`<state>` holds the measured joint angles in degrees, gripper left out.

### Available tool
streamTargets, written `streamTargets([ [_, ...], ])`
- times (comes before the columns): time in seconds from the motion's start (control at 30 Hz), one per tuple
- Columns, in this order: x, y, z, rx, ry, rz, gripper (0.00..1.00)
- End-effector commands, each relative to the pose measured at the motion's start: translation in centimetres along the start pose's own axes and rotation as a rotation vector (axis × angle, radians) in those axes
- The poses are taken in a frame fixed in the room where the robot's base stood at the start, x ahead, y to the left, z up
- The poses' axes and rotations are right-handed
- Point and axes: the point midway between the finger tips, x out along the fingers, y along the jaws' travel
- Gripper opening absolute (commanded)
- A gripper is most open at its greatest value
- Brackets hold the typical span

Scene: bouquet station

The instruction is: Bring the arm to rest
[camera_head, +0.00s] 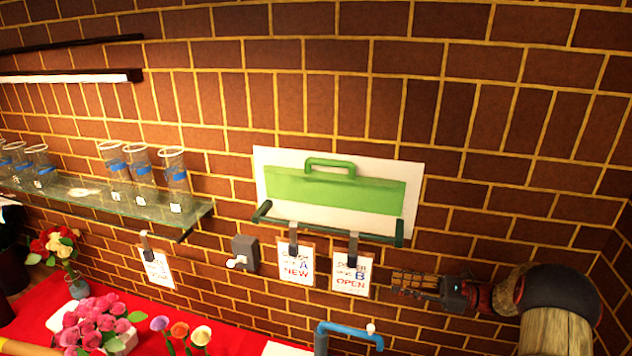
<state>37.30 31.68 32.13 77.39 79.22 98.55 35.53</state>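My arm comes in at the lower right, with a dark rounded joint (562,290) and a tan link (556,333) below it. My gripper (412,285) points left in front of the brick wall. It is small and dark, blends into the bricks, and I cannot make out the gap between its fingers. No held thing shows at its tips. It appears just right of the hanging card marked B OPEN (351,276); I cannot tell the distance between them.
A card marked NEW (295,263) hangs below. A blue bent pipe (348,329) rises at the bottom. A glass shelf (135,208) holds several cylinders. Flowers (95,322) stand on a red surface (240,340).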

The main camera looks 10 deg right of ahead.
Motion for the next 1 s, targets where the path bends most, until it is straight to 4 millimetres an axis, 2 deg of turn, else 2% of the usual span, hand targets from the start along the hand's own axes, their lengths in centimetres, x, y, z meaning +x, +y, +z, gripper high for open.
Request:
streamTargets([
  [0.07,0.0,0.3,-1.9,-0.041,0.062,0.007,0.26],
  [0.17,0.0,2.1,-4.8,-0.06,0.14,0.039,0.26],
  [0.3,-0.4,5.7,-8.1,-0.104,0.273,0.119,0.26],
  [0.4,-0.9,8.8,-9.2,-0.176,0.385,0.207,0.26],
  [0.6,-1.5,14.5,-10.1,-0.362,0.583,0.413,0.26],
  [0.8,-2.6,20.1,-9.7,-0.623,0.776,0.661,0.26],
  [1.0,-3.9,24.6,-8.8,-0.906,0.935,0.894,0.26],
])
